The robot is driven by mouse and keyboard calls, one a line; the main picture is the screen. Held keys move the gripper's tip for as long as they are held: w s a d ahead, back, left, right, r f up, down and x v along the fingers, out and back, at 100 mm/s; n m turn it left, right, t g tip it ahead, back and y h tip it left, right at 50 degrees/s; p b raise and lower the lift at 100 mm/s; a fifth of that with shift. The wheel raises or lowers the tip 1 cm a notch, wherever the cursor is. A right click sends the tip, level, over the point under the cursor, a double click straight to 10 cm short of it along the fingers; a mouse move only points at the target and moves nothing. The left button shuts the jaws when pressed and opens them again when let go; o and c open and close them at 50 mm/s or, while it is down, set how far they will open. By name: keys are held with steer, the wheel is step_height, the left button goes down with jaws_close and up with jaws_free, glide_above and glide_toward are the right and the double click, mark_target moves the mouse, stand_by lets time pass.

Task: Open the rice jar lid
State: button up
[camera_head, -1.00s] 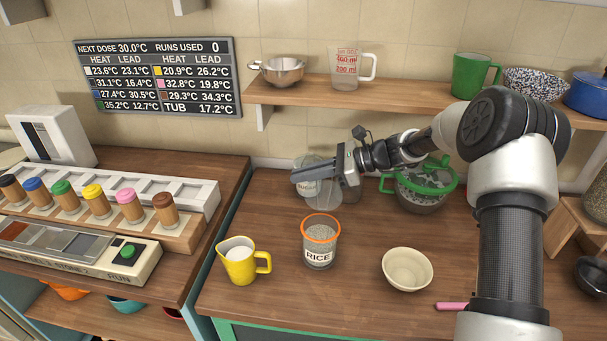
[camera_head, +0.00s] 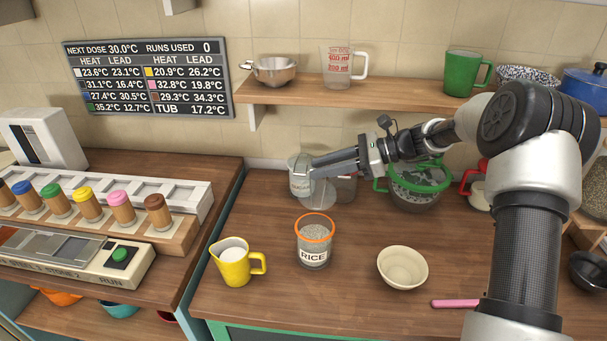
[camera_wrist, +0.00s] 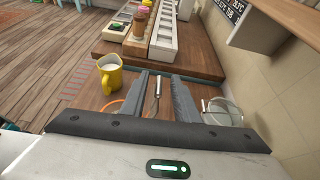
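The rice jar (camera_head: 314,254) is a clear jar labelled RICE with an orange ring at its top, upright on the wooden counter. Whether the orange ring belongs to a closed lid is hard to tell. My gripper (camera_head: 312,172) is above and behind it, beside the clear sugar jar (camera_head: 298,182). In the wrist view, my gripper (camera_wrist: 158,78) has its two fingers apart with a gap between them. Part of the orange ring (camera_wrist: 108,108) shows left of the fingers, mostly hidden. A thin light object shows in the gap, too unclear to name.
A yellow jug (camera_head: 235,263) stands left of the rice jar and a cream bowl (camera_head: 402,268) right of it. A green-rimmed pot (camera_head: 415,190) is behind. A shelf (camera_head: 390,92) holds a measuring cup and pans. Counter around the rice jar is mostly clear.

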steer(key=v, duration=1)
steer(key=shift+b, duration=0.35)
steer(key=s+a+r+n+h, duration=0.1)
steer(key=s+r+n+h, duration=0.25)
steer(key=s, duration=0.35)
steer(key=s+a+r+n+h, duration=0.1)
steer(key=s+r+n+h, duration=0.2)
steer(key=s, duration=0.4)
steer(key=s+d+n+t+h, duration=0.2)
steer(key=s+n, duration=0.3)
steer(key=s, duration=0.4)
steer(key=s+d+n+t+h, duration=0.3)
steer(key=s+d+n+h, duration=0.2)
steer(key=s, duration=0.5)
steer(key=shift+s+d+f+n, duration=0.15)
steer(key=shift+s+d+n, duration=0.15)
steer(key=shift+n, duration=0.45)
